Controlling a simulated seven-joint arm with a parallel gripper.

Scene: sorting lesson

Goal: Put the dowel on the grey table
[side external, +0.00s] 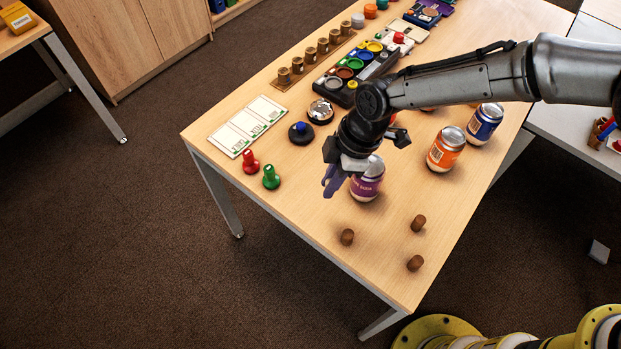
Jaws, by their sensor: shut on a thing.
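Three short brown wooden dowels lie loose on the wooden table, a left one (347,237), a back right one (418,222) and a front right one (414,263). More brown cylinders stand in a wooden strip (292,79) at the back. My gripper (335,181) is above the table, left of and close to a purple-labelled can (367,183). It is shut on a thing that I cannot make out. Bluish purple parts show at its tip; I cannot tell whether they are fingers or the held thing. A pale grey table (570,121) is at the right.
An orange can (445,149) and a blue can (484,123) stand right of my gripper. A red pawn (250,162), a green pawn (270,177) and a white card strip (246,126) are at the left. The front of the wooden table (375,275) is mostly clear.

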